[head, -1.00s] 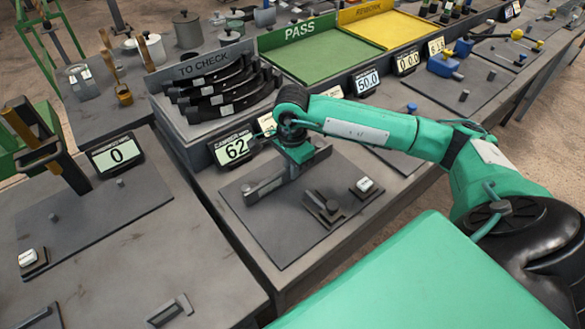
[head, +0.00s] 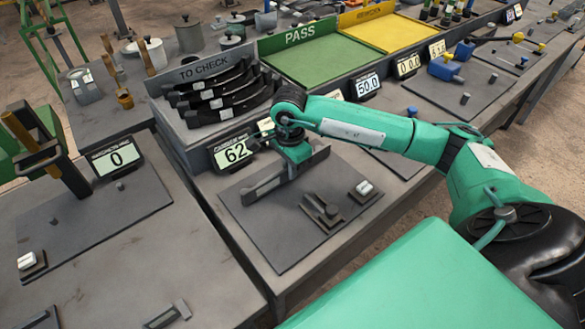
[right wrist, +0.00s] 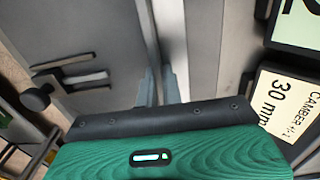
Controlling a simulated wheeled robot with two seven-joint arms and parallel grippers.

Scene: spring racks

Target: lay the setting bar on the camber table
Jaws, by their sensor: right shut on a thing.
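The setting bar, a long grey bar (head: 264,188), lies along the left side of the camber table, a dark flat plate (head: 283,235) with a display reading 62 (head: 234,150). My right gripper (head: 291,170) is over the bar and shut on it; the arm hides part of the bar. In the right wrist view the fingers (right wrist: 157,85) close on the bar (right wrist: 171,45), which runs away up the picture. The bar is at or just above the plate; I cannot tell whether it touches. My left gripper is not in view.
A dark block (head: 322,210) and a small white-topped button (head: 364,188) sit on the plate's right half. Behind stand a TO CHECK rack (head: 190,132) of curved dark springs, a green PASS tray (head: 325,65) and a yellow tray (head: 390,35). The plate's front is clear.

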